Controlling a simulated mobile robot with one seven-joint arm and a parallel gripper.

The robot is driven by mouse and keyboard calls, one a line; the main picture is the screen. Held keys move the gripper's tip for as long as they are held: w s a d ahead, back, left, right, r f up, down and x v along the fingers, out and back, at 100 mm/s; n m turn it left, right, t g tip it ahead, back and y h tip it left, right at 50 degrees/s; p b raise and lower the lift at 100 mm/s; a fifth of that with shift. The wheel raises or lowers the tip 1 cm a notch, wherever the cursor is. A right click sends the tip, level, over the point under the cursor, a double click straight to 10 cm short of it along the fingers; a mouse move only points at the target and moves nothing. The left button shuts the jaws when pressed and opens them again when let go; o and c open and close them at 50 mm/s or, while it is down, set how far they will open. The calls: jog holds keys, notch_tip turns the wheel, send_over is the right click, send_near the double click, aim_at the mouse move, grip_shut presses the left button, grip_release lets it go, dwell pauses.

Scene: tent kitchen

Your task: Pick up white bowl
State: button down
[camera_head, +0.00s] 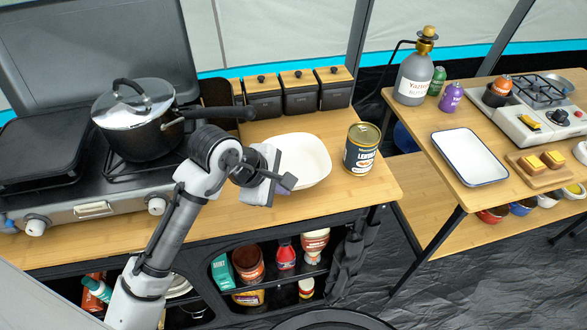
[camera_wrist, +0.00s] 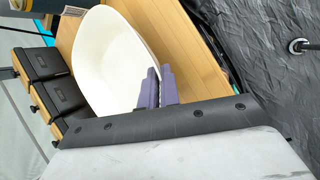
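The white bowl (camera_head: 306,158) is on the wooden counter, right of the black stove and left of a labelled can. In the wrist view the bowl (camera_wrist: 112,55) fills the middle, its inside facing me and empty. My gripper (camera_head: 287,183) is at the bowl's near left side. In the wrist view my gripper's purple fingers (camera_wrist: 160,88) are close together, one inside the bowl and one outside, with the rim running between them. The pinched part of the rim is mostly hidden by the fingers. I see no clear gap between bowl and counter.
The can (camera_head: 362,149) stands close to the bowl's right. Black canisters (camera_head: 300,92) with wooden lids line the counter's back. A pot (camera_head: 137,115) sits on the stove, its handle pointing toward the bowl. A second table (camera_head: 440,165) stands at right with a white tray (camera_head: 469,158).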

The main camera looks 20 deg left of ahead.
jog(key=shift+r, duration=0.15)
jog(key=shift+r, duration=0.65)
notch_tip(320, 180, up, 2)
jog(key=shift+r, duration=0.1)
jog(key=s+d+b, duration=1)
jog(key=s+b, duration=0.5)
jog(key=b, duration=0.3)
